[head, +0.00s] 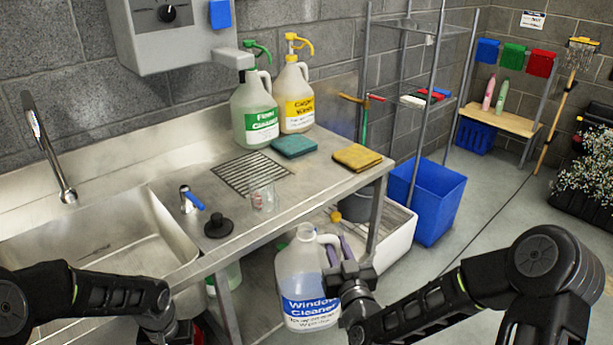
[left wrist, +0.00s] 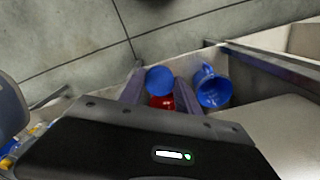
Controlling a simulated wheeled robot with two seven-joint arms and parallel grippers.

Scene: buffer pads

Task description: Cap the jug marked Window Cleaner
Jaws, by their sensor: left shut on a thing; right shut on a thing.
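The clear jug (head: 302,262) with the blue Window Cleaner label is upright in front of the counter in the head view. Its mouth at the top is open and uncapped. My right gripper (head: 345,272) is shut on the jug at its handle side. My left gripper (left wrist: 160,84) shows in the left wrist view with a round blue cap (left wrist: 159,80) between its fingers. A red thing (left wrist: 162,102) shows just below the cap, partly hidden. In the head view the left gripper is at the bottom edge, mostly cut off, left of the jug.
The steel counter (head: 300,195) with a sink (head: 110,245) holds two pump-topped jugs, Floor Cleaner (head: 252,105) and another (head: 295,95), plus folded cloths. A blue bin (head: 430,200) and white tub (head: 390,235) stand right of the jug. A blue cup-like thing (left wrist: 212,88) is beside the left fingers.

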